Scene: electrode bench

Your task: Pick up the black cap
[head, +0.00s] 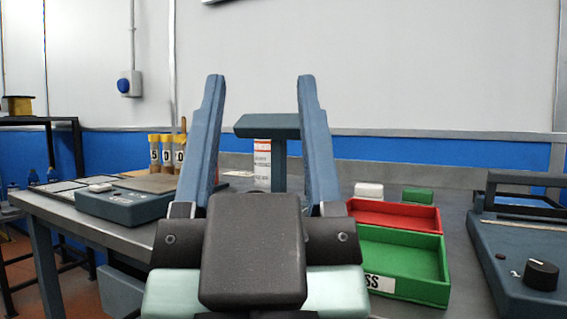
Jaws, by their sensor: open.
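My gripper (261,80) is in the middle of the head view, pointing up and away, with its two blue-grey fingers wide apart. Nothing is held between them. I cannot make out the black cap for certain. My gripper's dark body covers the middle of the bench, so anything behind it is hidden.
A blue-grey stand (279,160) is behind my fingers. A red tray (396,215) and a green tray (405,262) lie right, beside a knobbed unit (525,250).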

